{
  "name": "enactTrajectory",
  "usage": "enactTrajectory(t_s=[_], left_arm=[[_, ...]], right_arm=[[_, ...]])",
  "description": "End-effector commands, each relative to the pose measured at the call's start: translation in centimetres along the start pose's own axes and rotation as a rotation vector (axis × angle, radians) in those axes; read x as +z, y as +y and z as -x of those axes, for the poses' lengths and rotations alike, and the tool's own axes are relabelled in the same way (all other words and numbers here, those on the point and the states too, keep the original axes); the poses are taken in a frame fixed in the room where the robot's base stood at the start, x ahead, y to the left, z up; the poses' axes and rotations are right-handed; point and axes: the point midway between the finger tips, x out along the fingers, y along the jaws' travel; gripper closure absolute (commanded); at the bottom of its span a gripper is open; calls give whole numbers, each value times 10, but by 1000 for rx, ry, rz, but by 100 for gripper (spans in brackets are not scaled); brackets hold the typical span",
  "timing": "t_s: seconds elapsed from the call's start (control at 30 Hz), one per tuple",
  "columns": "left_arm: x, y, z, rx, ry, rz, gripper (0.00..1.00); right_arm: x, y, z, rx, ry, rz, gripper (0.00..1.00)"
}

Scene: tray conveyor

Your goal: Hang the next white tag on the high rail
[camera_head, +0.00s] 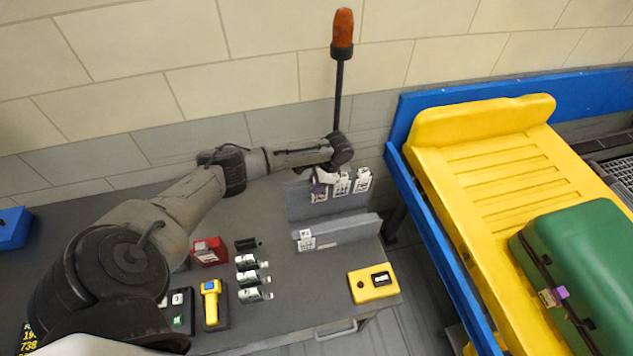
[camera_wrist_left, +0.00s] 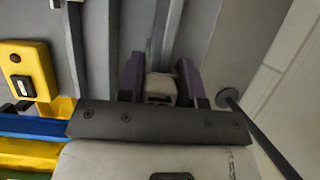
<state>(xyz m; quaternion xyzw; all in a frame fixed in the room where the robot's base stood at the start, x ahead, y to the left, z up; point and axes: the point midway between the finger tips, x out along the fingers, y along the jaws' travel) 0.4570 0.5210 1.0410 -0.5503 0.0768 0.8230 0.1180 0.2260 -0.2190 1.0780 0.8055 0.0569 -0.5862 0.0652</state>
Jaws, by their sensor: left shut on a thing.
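My left gripper (camera_head: 319,184) is at the left part of the high rail (camera_head: 328,208), a grey upright panel at the back of the bench. In the left wrist view its purple fingers (camera_wrist_left: 160,82) are shut on a white tag (camera_wrist_left: 160,90). In the head view a white tag (camera_head: 319,195) with black print shows right below the fingers, against the rail; whether it rests on the rail is hidden. Two more white tags, (camera_head: 341,186) and (camera_head: 362,181), hang on the high rail to the right. One white tag (camera_head: 305,240) hangs at the left end of the low rail (camera_head: 345,232). My right gripper is out of view.
A dark pole with an orange top (camera_head: 342,28) stands behind. The yellow conveyor tray (camera_head: 490,175) carries a green case (camera_head: 585,260).

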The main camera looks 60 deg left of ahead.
Motion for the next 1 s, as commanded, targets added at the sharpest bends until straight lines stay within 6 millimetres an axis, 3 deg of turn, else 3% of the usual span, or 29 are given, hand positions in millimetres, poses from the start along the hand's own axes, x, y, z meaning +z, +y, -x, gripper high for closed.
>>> enactTrajectory(t_s=[0.27, 0.3, 0.6, 0.87, 1.0], left_arm=[[0, 0, -1, 0, 0, 0, 91], [0, 0, -1, 0, 0, 0, 64], [0, 0, -1, 0, 0, 0, 38], [0, 0, 1, 0, 0, 0, 38], [-1, 0, 14, 0, 3, -1, 38]], right_arm=[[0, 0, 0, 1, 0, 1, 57], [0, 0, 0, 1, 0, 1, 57], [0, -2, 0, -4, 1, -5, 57], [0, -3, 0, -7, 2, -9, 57], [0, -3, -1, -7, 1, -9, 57]])
